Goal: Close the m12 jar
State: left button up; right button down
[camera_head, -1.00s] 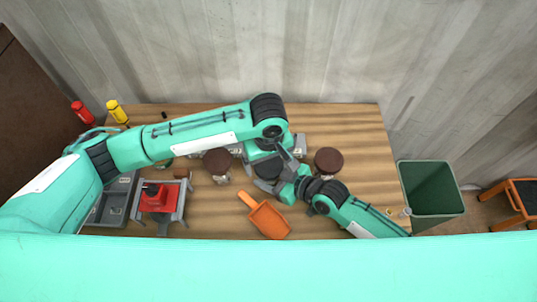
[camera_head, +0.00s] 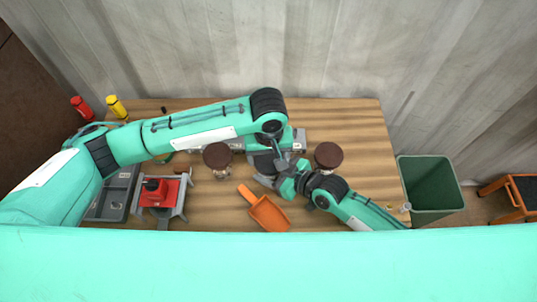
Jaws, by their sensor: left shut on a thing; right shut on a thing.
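Two jars with brown lids stand on the table, the left one (camera_head: 217,156) and the right one (camera_head: 328,156). Between them, a dark round thing (camera_head: 262,162), perhaps the lid or top of a third jar, is mostly hidden by my grippers. I cannot read which jar is m12. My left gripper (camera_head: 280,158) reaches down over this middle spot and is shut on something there. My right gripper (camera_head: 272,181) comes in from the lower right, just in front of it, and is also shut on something. Whether the lid is seated cannot be seen.
An orange scoop (camera_head: 268,213) lies in front of the grippers. A red-topped device (camera_head: 160,191) and a grey tray (camera_head: 112,197) are at the left. Red (camera_head: 82,108) and yellow (camera_head: 116,106) bottles stand at the back left. A green bin (camera_head: 431,186) is right of the table.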

pick_arm(q)
jog(key=o, duration=1.1)
jog(key=shift+c, duration=0.2)
jog(key=shift+d, duration=0.1)
notch_tip(320, 180, up, 4)
jog(key=shift+f, duration=0.2)
jog(key=shift+r, duration=0.5)
jog(key=shift+o, duration=0.6)
